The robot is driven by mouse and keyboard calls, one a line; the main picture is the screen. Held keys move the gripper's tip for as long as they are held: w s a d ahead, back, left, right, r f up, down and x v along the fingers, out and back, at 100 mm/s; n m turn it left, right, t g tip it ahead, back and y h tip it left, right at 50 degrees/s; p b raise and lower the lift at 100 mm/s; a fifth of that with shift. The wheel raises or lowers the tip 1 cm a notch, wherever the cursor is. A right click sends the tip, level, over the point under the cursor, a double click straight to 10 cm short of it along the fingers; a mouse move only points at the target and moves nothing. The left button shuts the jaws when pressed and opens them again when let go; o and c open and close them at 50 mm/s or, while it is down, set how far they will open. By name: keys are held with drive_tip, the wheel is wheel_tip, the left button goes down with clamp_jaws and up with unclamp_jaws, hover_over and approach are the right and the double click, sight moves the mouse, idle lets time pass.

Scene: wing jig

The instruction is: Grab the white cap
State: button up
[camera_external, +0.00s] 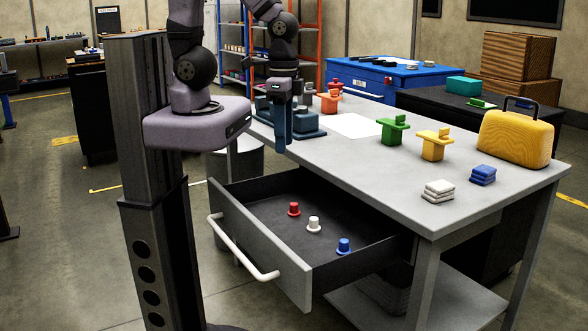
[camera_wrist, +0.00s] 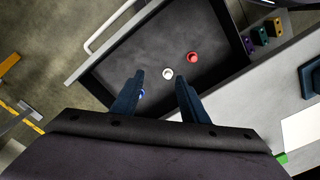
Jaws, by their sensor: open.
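The white cap (camera_external: 314,223) stands upright in the open drawer (camera_external: 262,252), between the red cap (camera_external: 294,208) and the blue cap (camera_external: 344,245). In the wrist view the white cap (camera_wrist: 168,73) lies just beyond the fingertips, roughly centred between them.
The grey table (camera_external: 400,190) stands above the drawer. It holds green (camera_external: 394,128) and yellow (camera_external: 433,143) parts, white (camera_external: 438,190) and blue (camera_external: 483,175) stacks, and a yellow case (camera_external: 515,135).

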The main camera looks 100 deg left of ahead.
sight(314, 224)
drive_tip(key=w+a+f+y+p, duration=0.1)
drive_tip(key=w+a+f+p, duration=0.35)
drive_tip(key=a, duration=0.45)
drive_tip(key=s+a+f+h+p, duration=0.1)
drive_tip(key=f+p, duration=0.1)
drive_tip(key=f, duration=0.2)
drive_tip(key=s+a+f+t+h+p, duration=0.1)
drive_tip(key=f, duration=0.3)
drive_tip(key=s+a+f+t+p, duration=0.1)
drive_tip(key=f+p, duration=0.1)
drive_tip(key=f, duration=0.3)
drive_tip(key=shift+a+m+h+p, duration=0.2)
drive_tip(key=shift+m+h+p, duration=0.1)
drive_tip(key=shift+h+p, duration=0.1)
drive_tip(key=w+d+f+m+t+h, duration=0.1)
drive_tip(key=m+t, duration=0.1)
drive_tip(key=shift+w+d+f+t+h, duration=0.35)
drive_tip(key=shift+f+t+h, duration=0.05)
drive_tip(key=shift+w+d+m+t+h+b, duration=0.25)
drive_tip(key=shift+d+m+t+h+b, duration=0.4)
drive_tip(key=shift+d+t, duration=0.3)
drive_tip(key=shift+w+d+m+t+h+b, duration=0.25)
drive_tip(key=shift+d+m+t+h+b, duration=0.3)
drive_tip(key=shift+d+m+t, duration=0.35)
drive_tip(key=shift+w+d+m+t+h+b, duration=0.25)
drive_tip(key=shift+d+m+t+h+b, duration=0.35)
drive_tip(key=shift+d+t, duration=0.35)
drive_tip(key=shift+a, duration=0.1)
